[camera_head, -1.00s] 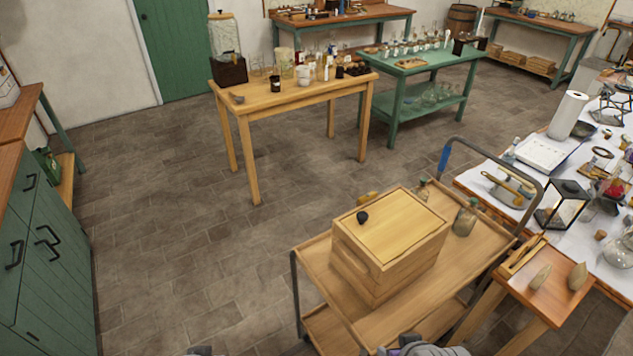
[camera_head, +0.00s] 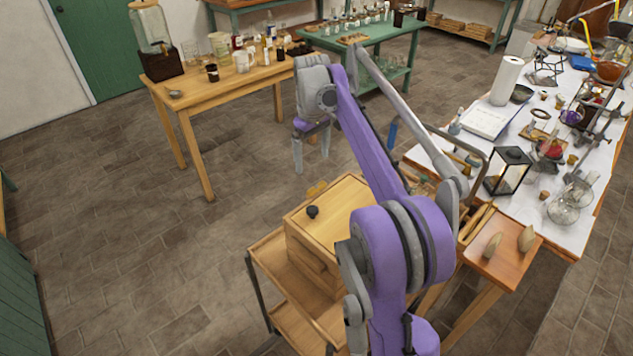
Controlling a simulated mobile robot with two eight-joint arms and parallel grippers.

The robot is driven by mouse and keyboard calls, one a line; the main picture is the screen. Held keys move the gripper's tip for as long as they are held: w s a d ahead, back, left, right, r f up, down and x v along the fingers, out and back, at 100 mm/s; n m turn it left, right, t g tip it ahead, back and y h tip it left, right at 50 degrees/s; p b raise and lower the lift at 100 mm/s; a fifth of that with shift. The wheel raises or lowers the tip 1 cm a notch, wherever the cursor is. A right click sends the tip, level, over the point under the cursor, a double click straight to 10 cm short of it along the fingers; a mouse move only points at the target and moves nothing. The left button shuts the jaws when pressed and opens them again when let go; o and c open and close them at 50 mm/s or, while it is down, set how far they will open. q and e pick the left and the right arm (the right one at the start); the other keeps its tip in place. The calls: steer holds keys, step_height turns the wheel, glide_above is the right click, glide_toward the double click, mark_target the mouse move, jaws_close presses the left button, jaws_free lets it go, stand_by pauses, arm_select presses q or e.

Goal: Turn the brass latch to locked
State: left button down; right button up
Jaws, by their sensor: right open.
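A wooden box (camera_head: 308,258) with a flat lid and a dark round knob (camera_head: 312,212) stands on the wooden cart. A small brass-yellow piece (camera_head: 317,188) shows at the box's far edge; it may be the brass latch, but its shape and setting are too small to tell. My right gripper (camera_head: 311,152) hangs above and beyond the box's far edge, fingers pointing down and apart, with nothing between them. My purple right arm covers the right part of the box and cart. My left gripper is not in view.
The wooden cart (camera_head: 270,262) has a metal handle on its right. A small side table (camera_head: 508,262) and a white-covered bench crowded with glassware and a lantern (camera_head: 507,171) stand at the right. A wooden table (camera_head: 215,92) stands behind. The floor at left is clear.

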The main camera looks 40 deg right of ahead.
mark_target(317, 187)
steer(key=f, duration=0.3)
steer(key=d+f, duration=0.1)
steer(key=f, duration=0.3)
steer(key=f+b, duration=0.1)
steer(key=f, duration=0.3)
steer(key=shift+w+d, duration=0.3)
steer(key=shift+d, duration=0.1)
steer(key=c, duration=1.1)
